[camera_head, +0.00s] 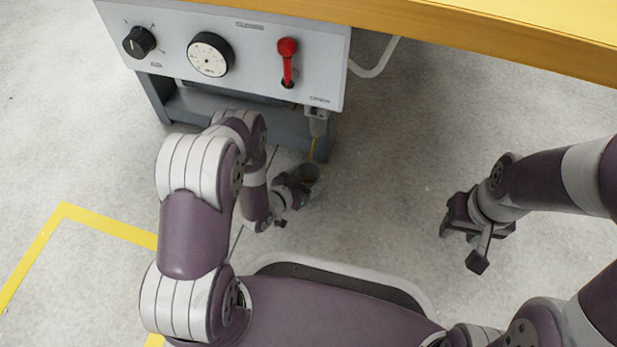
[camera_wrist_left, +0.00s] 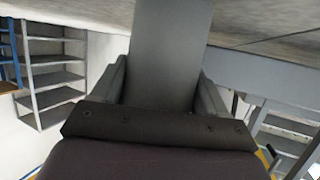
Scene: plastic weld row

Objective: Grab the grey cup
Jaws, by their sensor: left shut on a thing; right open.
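The grey cup (camera_head: 314,184) is small and partly hidden by my left gripper (camera_head: 300,186) in the head view, low in front of the machine's right leg. My left gripper is shut on it. In the left wrist view the cup (camera_wrist_left: 170,50) appears as a plain grey wall between the two fingers. I cannot tell whether it touches anything below. My right gripper (camera_head: 462,246) is open and empty over bare floor at the right.
A grey machine panel (camera_head: 240,60) with a black knob, a dial and a red lever (camera_head: 287,62) stands at the top. A nozzle (camera_head: 317,122) hangs just above the cup. A yellow bench edge (camera_head: 510,45) crosses the upper right. Floor between my grippers is clear.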

